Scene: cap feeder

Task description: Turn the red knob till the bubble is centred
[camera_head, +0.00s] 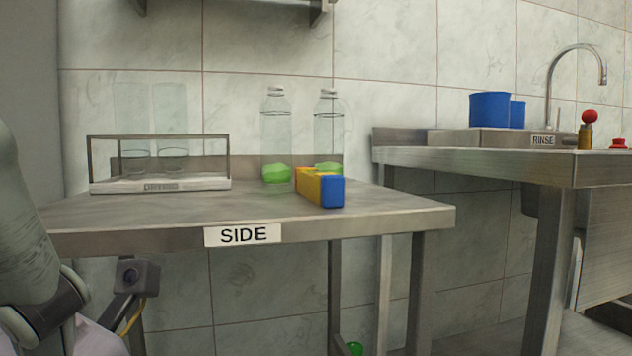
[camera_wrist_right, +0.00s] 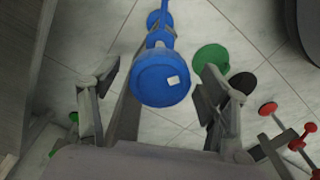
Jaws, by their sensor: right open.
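In the head view a red ball-shaped knob (camera_head: 589,116) stands on a short brass-coloured post at the sink counter on the right. A flatter red piece (camera_head: 619,143) sits beside it near the picture's edge. I cannot make out a bubble or level vial. In the right wrist view my right gripper (camera_wrist_right: 160,75) is open, its two fingers spread apart. A blue rounded object (camera_wrist_right: 161,78) with a small white label shows between the fingers; I see no contact. Red-ended rods (camera_wrist_right: 297,144) show at the lower right of that view. My left gripper's fingers are out of view.
The SIDE table (camera_head: 388,213) carries a rack (camera_head: 160,185) with clear tubes, two bottles (camera_head: 275,135) with green contents and a yellow-and-blue block (camera_head: 322,187). Blue cups (camera_head: 490,109) and a tap (camera_head: 551,75) are at the sink. Green (camera_wrist_right: 210,58) and black discs lie in the wrist view.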

